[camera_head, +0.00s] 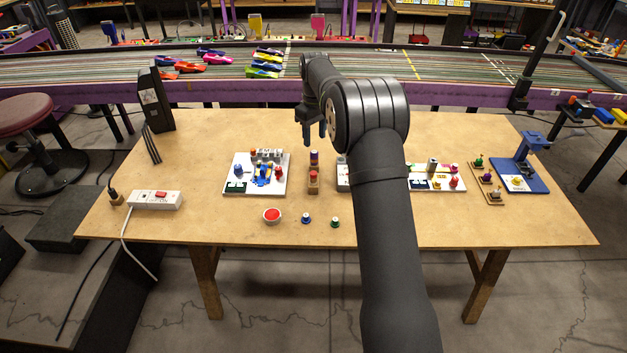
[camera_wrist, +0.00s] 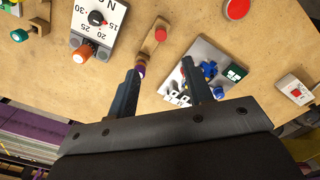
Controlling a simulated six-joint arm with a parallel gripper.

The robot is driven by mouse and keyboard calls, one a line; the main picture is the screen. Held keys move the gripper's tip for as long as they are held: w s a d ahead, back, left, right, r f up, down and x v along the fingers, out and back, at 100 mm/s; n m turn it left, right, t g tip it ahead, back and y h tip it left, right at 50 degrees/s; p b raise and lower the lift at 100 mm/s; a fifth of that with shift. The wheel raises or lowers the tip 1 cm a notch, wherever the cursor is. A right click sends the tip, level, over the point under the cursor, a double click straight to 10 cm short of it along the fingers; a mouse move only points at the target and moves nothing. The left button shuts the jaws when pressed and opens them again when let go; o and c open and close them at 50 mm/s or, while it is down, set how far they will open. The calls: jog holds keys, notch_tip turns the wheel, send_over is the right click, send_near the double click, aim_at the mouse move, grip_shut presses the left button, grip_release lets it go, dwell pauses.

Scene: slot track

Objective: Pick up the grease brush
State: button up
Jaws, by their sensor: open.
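I cannot make out for certain which thing is the grease brush. My gripper (camera_head: 315,138) is open and empty, above the table behind a small wooden stand (camera_head: 313,187) with a red-topped piece and a purple-and-orange piece on it. In the wrist view my gripper's fingers (camera_wrist: 162,70) are spread, and the same stand (camera_wrist: 152,41) lies beyond them. The purple end shows close to the left finger. A round dish with a red fill (camera_head: 271,216) lies near the table's front edge. My arm hides part of the table's middle.
The wooden table (camera_head: 210,222) also bears a white board (camera_head: 281,188) with small parts, a power strip (camera_head: 155,200), blue (camera_head: 306,218) and green (camera_head: 335,222) small pieces, a wooden block (camera_head: 488,187) with coloured pieces and a blue press (camera_head: 530,165). The front right is clear.

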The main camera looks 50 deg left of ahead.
aim_at(313, 173)
notch_tip(313, 173, down, 12)
jog(key=f, duration=0.5)
jog(key=shift+a, duration=0.3)
grip_shut()
